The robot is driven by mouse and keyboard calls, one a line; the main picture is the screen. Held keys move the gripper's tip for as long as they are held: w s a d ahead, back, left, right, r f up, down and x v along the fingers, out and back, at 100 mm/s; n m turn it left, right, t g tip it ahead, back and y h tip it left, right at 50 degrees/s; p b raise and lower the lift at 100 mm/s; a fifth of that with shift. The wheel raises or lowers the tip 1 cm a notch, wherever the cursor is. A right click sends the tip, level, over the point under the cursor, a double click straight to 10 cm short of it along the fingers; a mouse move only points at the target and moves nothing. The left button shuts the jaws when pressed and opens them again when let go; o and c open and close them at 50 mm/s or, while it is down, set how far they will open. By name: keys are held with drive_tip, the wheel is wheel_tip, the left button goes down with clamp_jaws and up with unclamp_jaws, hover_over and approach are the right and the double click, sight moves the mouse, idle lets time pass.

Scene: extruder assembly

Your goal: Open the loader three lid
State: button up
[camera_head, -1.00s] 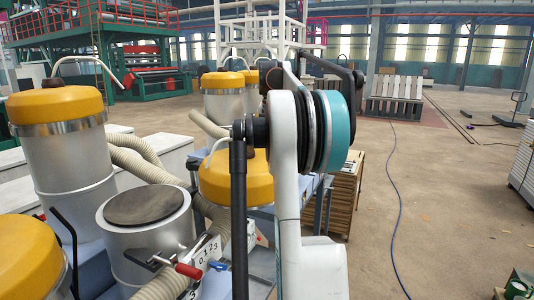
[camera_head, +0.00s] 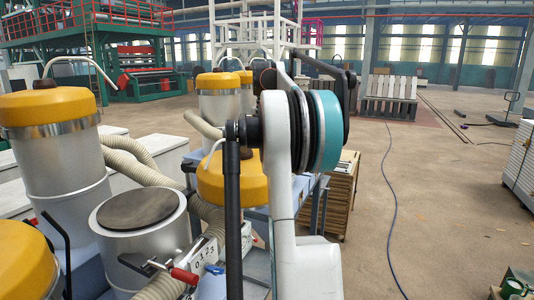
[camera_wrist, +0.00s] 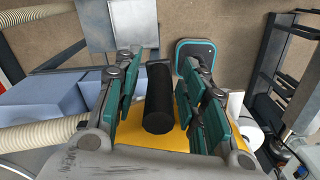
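My gripper (camera_wrist: 160,78) is open in the wrist view, its green-padded fingers on either side of a black cylindrical knob (camera_wrist: 159,95). Gaps show between the knob and both finger sets. A yellow lid (camera_wrist: 165,138) lies beneath the knob, partly hidden by the fingers. In the head view, a yellow-lidded loader (camera_head: 217,180) stands behind my arm, which hides its right part and my gripper. Its lid looks closed, though much of its rim is hidden. No readable number marks it as loader three.
Another yellow-lidded loader (camera_head: 48,107) stands at the left. A grey canister with a dark round top (camera_head: 138,209) stands nearer, beside a red-handled clamp (camera_head: 185,275) and ribbed hoses (camera_head: 150,172). Stacked brown boards (camera_head: 341,195) stand behind my arm. The floor on the right is mostly clear, with a blue cable (camera_head: 392,210).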

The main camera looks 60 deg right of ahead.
drive_tip(key=shift+r, duration=0.1)
wheel_tip(320, 180, up, 12)
drive_tip(key=shift+f, duration=0.15)
idle(0.6)
idle(0.6)
